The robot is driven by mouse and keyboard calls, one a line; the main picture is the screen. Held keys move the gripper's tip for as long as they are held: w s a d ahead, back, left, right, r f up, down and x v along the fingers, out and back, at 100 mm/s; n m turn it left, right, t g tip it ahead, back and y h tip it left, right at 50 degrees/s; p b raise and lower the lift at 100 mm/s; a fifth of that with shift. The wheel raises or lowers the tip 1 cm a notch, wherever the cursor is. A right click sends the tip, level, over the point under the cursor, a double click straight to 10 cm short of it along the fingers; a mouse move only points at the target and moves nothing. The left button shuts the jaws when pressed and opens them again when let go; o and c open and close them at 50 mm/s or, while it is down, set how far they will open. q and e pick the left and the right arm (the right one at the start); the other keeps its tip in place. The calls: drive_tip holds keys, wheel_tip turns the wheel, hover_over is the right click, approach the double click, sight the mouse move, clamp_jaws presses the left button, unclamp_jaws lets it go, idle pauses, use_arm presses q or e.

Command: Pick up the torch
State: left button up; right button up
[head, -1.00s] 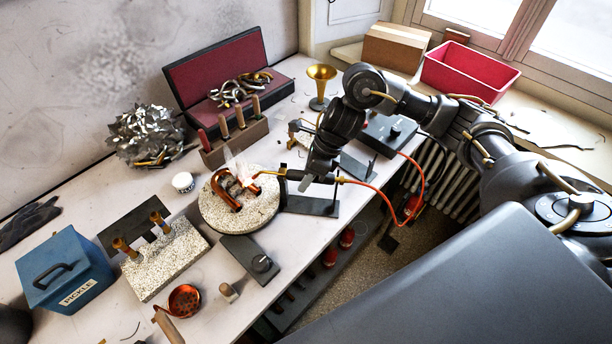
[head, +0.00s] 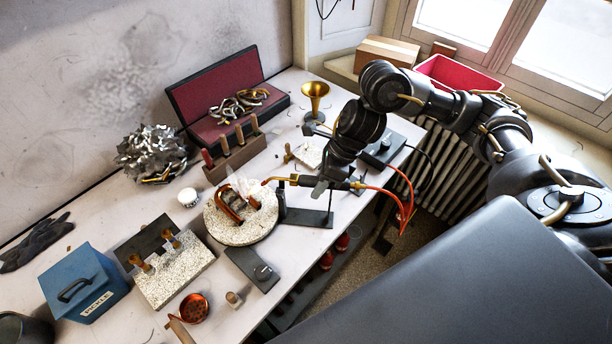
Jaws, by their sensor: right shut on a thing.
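The torch (head: 284,181) has a thin brass nozzle pointing left and an orange hose running off to the right. My right gripper (head: 325,186) is shut on the torch's body, partly hiding it. The torch is just above a dark metal stand (head: 306,217) at the table's front edge; a small gap seems to show between them. A pale flame-like plume (head: 240,184) shows left of the nozzle tip, over a speckled round slab (head: 258,230) bearing a bent copper-coloured part (head: 229,205). My left gripper is out of view.
A tool block (head: 236,160) with several upright handles and a brass bell (head: 315,92) stand behind. The orange hose (head: 405,208) hangs over the table edge.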

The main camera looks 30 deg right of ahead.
drive_tip(key=s+d+r+p, duration=0.1)
drive_tip(key=s+d+r, duration=0.1)
drive_tip(key=s, duration=0.6)
drive_tip(key=shift+d+r+p, duration=0.3)
drive_tip(key=shift+r, duration=0.3)
